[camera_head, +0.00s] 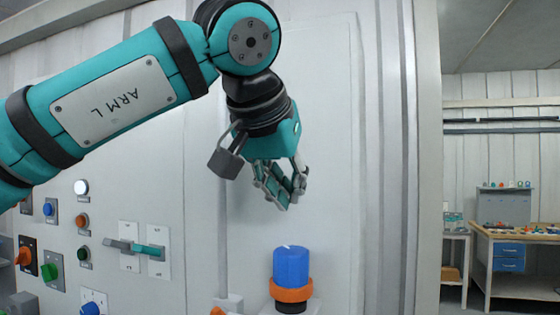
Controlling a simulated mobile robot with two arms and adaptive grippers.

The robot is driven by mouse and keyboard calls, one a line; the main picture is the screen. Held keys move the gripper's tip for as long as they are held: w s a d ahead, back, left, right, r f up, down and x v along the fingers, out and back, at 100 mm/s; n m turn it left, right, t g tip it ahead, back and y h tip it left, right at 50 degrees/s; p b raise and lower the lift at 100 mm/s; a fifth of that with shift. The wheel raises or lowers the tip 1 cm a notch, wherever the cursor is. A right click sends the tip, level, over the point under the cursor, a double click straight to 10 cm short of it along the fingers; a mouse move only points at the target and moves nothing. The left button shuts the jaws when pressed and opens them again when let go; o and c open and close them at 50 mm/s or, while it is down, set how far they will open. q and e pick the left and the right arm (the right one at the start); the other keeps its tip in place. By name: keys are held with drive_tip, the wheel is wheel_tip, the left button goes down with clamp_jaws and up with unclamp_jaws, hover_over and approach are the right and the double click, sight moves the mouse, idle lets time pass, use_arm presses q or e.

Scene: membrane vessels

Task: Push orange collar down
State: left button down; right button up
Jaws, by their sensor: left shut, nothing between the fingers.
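The orange collar (291,293) sits around the lower part of a blue cylindrical knob (291,266) with a small white mark on top. A dark base shows just below the collar. My left gripper (282,203) is shut and empty, above the knob and clear of it, with its fingers pointing down. My right gripper is not in view.
A grey padlock (226,162) shows beside my left wrist. A grey panel at left carries several buttons, rotary switches and a teal lever (147,249). A workbench (520,236) with small items stands far right. The wall right of the knob is bare.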

use_arm(q)
hover_over(292, 251)
wheel_tip(292, 251, down, 4)
drive_tip(key=shift+w+f+p, duration=0.1)
drive_tip(key=shift+p, duration=0.2)
drive_tip(key=shift+a+f, duration=0.1)
drive_tip(key=shift+f, duration=0.7)
